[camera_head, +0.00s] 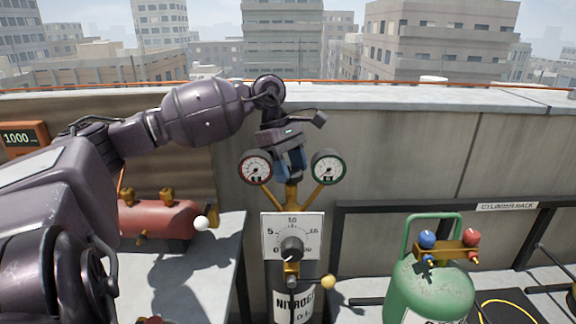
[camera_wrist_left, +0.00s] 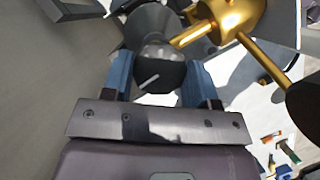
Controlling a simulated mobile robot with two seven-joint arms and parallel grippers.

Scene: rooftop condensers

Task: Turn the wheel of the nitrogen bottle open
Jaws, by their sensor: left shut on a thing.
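The nitrogen bottle (camera_head: 284,304) stands upright against the wall, its lettering partly hidden by the brass fittings. Above it are a brass stem, two round gauges (camera_head: 255,167) (camera_head: 328,167) and a white scale plate (camera_head: 271,223) with a dark knob (camera_head: 291,248). My left gripper (camera_head: 291,165) points down between the gauges at the top of the stem. In the left wrist view its blue fingers are shut on a dark round wheel (camera_wrist_left: 158,78) with a white line on its face. In the head view the gripper hides this wheel. My right gripper is not in view.
A green cylinder (camera_head: 430,292) with blue and red knobs stands right of the bottle, by a dark rack rail (camera_head: 405,207). A concrete parapet (camera_head: 420,145) runs behind.

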